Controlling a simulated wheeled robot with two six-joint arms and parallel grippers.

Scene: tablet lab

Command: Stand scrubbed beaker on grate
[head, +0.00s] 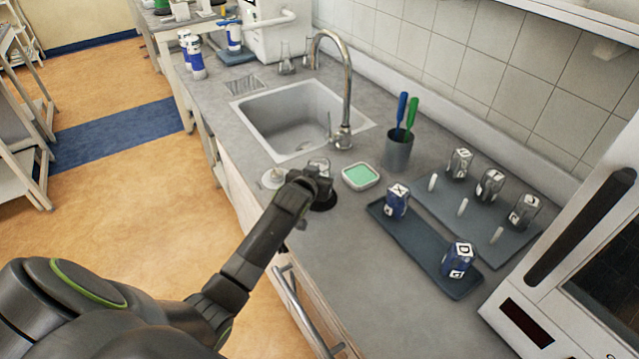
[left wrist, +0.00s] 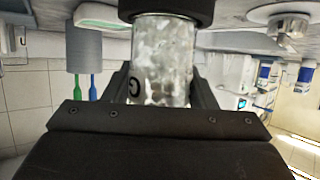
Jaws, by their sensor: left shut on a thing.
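My left gripper (head: 312,183) is shut on a glass beaker (left wrist: 160,62). In the left wrist view the beaker has whitish mottled patches and a dark letter mark at its side. In the head view only a glassy bit of the beaker (head: 319,163) shows past the gripper. One end of the beaker is at a round black base (left wrist: 165,10), which also shows under the gripper in the head view (head: 326,200); I cannot tell if they touch. A ridged grate (head: 244,86) lies on the counter beyond the sink, with its top clear. My right gripper is not in view.
The sink (head: 300,120) and its tall tap (head: 345,100) stand between gripper and grate. Nearby are a green-filled dish (head: 360,176), a white dish (head: 273,179) and a brush cup (head: 398,152). A dark tray (head: 420,240) holds two blue-marked beakers; glassware stands on a mat (head: 450,210).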

